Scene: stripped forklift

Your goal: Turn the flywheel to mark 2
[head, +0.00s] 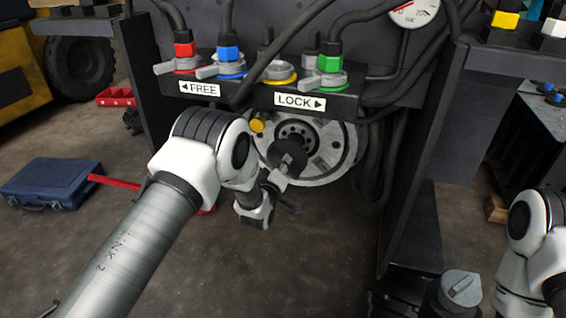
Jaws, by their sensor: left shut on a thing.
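The flywheel (335,157) is a pale metal disc with a dark hub and bolt holes, set under the connector panel in the machine's front. My left arm reaches in from the left. Its dark left gripper (291,158) is at the flywheel's face, just below the hub, and is shut on it. The arm and gripper hide the lower left of the disc and the exact grip point. A yellow round knob (257,126) shows at the disc's upper left edge. I cannot read any mark numbers. My right arm shows at the right edge, its gripper out of view.
A panel with FREE (200,89) and LOCK (298,101) labels carries coloured connectors above the flywheel. Black hoses (385,160) hang just right of it. Dark upright plates stand on both sides. A blue case (50,182) lies on the floor at left.

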